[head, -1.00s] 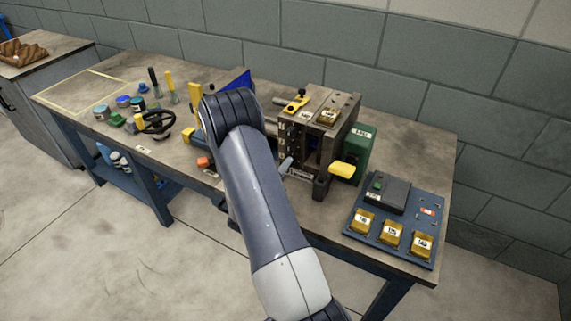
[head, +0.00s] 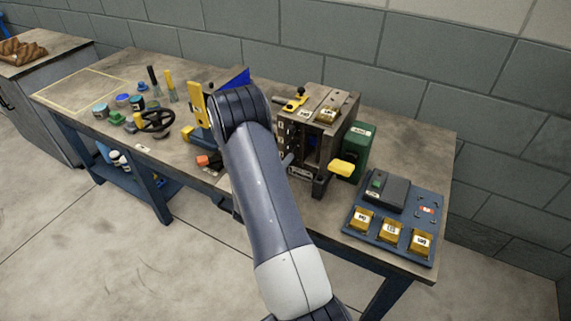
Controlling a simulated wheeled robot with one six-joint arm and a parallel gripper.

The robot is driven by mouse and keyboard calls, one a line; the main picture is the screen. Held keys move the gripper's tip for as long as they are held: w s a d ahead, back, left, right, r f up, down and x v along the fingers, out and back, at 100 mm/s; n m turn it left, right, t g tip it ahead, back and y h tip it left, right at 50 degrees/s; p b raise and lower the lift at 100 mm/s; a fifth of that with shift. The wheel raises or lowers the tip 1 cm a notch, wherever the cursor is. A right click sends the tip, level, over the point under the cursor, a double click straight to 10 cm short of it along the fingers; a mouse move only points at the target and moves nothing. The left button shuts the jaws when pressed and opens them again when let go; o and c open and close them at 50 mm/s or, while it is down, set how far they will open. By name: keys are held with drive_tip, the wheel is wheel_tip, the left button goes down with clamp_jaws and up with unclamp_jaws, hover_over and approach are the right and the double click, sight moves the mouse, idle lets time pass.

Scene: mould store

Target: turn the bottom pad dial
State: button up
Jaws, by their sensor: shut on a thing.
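The block-shaped machine (head: 328,128) stands near the middle of the bench, with a column of dark round parts (head: 281,135) on its left face. I cannot tell which of these is the bottom pad dial; the lower part of that face is partly behind my arm. My arm reaches up from the lower right and bends left of the machine. My gripper is hidden behind the arm. A small grey piece (head: 287,160) shows between the arm and the machine; I cannot tell what it belongs to.
A blue panel (head: 354,229) with yellow labelled blocks lies at the bench's right end. Jars and a black handwheel (head: 156,121) stand on the left.

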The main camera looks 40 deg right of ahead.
drive_tip(key=shift+f, duration=0.1)
drive_tip(key=shift+c, duration=0.6)
drive_tip(key=shift+m+b, duration=0.3)
drive_tip(key=shift+b, duration=0.15)
drive_tip(key=m+b, duration=0.3)
drive_tip(key=shift+f, duration=0.15)
drive_tip(key=m+b, duration=0.5)
drive_tip(key=b, duration=0.1)
drive_tip(key=shift+s, duration=0.1)
drive_tip(key=m+b, duration=0.5)
drive_tip(key=b, duration=0.2)
drive_tip(key=shift+s+m, duration=0.1)
drive_tip(key=shift+m, duration=0.3)
drive_tip(key=m+b, duration=0.2)
drive_tip(key=b, duration=0.1)
drive_tip(key=shift+m, duration=0.3)
drive_tip(key=shift+r+m+b, duration=0.2)
drive_tip(key=shift+m+b, duration=0.2)
drive_tip(key=shift+b, duration=0.4)
